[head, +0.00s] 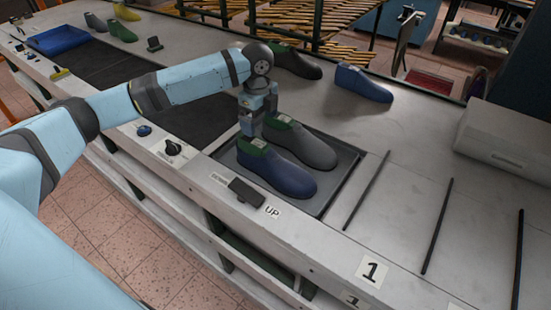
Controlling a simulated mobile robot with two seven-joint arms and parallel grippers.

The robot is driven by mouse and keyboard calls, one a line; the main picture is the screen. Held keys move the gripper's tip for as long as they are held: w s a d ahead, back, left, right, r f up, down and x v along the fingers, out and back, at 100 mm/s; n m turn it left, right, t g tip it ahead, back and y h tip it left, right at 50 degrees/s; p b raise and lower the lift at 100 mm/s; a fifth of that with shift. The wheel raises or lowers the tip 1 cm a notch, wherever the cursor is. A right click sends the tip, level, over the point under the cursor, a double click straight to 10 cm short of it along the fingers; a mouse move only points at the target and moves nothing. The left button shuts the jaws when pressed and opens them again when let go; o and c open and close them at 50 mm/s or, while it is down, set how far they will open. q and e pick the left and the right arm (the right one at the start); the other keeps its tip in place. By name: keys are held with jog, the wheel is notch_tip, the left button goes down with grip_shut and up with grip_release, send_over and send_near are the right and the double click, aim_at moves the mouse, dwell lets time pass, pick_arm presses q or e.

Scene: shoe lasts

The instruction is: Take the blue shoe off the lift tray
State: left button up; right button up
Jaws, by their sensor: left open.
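The dark blue shoe (279,171) with a green heel top lies on the dark lift tray (334,189), toe to the right. A grey shoe (303,145), also with a green heel top, lies beside it on the same tray, on the far side. My left gripper (251,135) points down, open, over the heel end of the two shoes. Its fingertips are close to the blue shoe's heel; I cannot tell whether they touch it. My right gripper is not in view.
A black switch (246,192) by an "UP" label sits at the tray's front edge. A lighter blue shoe (363,83) and a dark shoe (297,62) stand behind. A grey box (507,140) is at right. Bench space right of the tray holds thin dark bars (366,190).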

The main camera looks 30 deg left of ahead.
aim_at(261, 152)
pick_arm(q)
notch_tip(261, 152, down, 13)
jog(key=shift+s+r, duration=0.1)
jog(key=shift+r, duration=0.2)
jog(key=c, duration=1.6)
